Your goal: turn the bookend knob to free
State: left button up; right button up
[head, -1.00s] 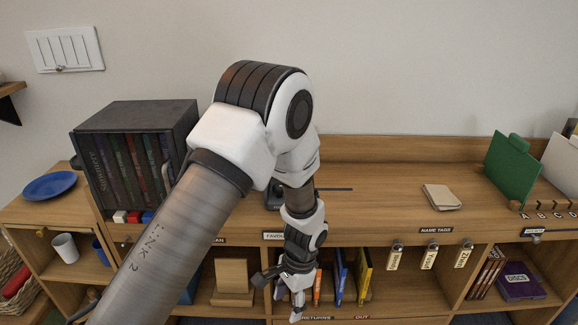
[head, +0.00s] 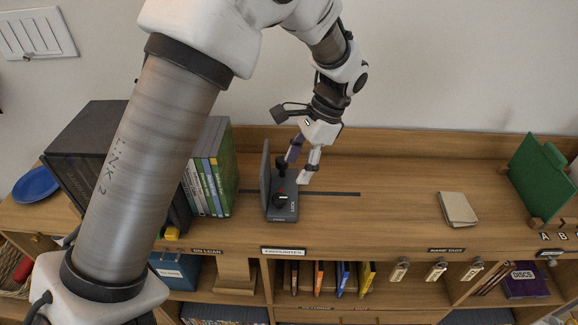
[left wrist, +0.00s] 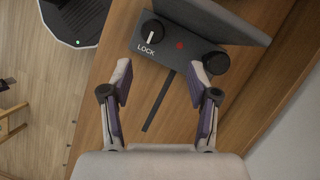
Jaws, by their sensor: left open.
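The bookend has a dark upright plate and a grey base (head: 285,213) and stands on the shelf top over a dark slot. Its near knob (left wrist: 152,32) is black, with a white pointer line toward the word LOCK. A second black knob (left wrist: 215,62) sits at the wall end of the base, with a red mark between the two. My left gripper (head: 298,170) is open and empty, above the wall end of the base. In the left wrist view its fingertips (left wrist: 160,71) are spread, the right one close to the second knob; I cannot tell whether they touch. My right gripper is not in view.
DVD cases (head: 210,168) stand left of the bookend, beside a dark case box (head: 95,130). A green panel (head: 537,172) stands far right. The wall is close behind.

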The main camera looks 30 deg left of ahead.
aim_at(283, 195)
pick_arm(q)
jog(key=shift+s+f, duration=0.15)
jog(key=shift+f, duration=0.5)
jog(key=s+f, duration=0.2)
jog(key=s, duration=0.1)
jog(key=s+f+p, duration=0.1)
jog(key=shift+s+a, duration=0.4)
jog(key=shift+w+a+f, duration=0.2)
jog(key=shift+w+f, duration=0.25)
jog(key=shift+f, duration=0.2)
jog(key=shift+w+a+f, duration=0.2)
jog(key=shift+w+f, duration=0.25)
jog(key=shift+f, duration=0.15)
jog(key=shift+d, duration=0.1)
jog(key=shift+s+r, duration=0.1)
jog(key=shift+r, duration=0.1)
jog(key=c, duration=0.5)
jog(key=shift+s+d+r, duration=0.1)
jog(key=shift+s, duration=0.15)
jog(key=c, duration=0.5)
grip_shut()
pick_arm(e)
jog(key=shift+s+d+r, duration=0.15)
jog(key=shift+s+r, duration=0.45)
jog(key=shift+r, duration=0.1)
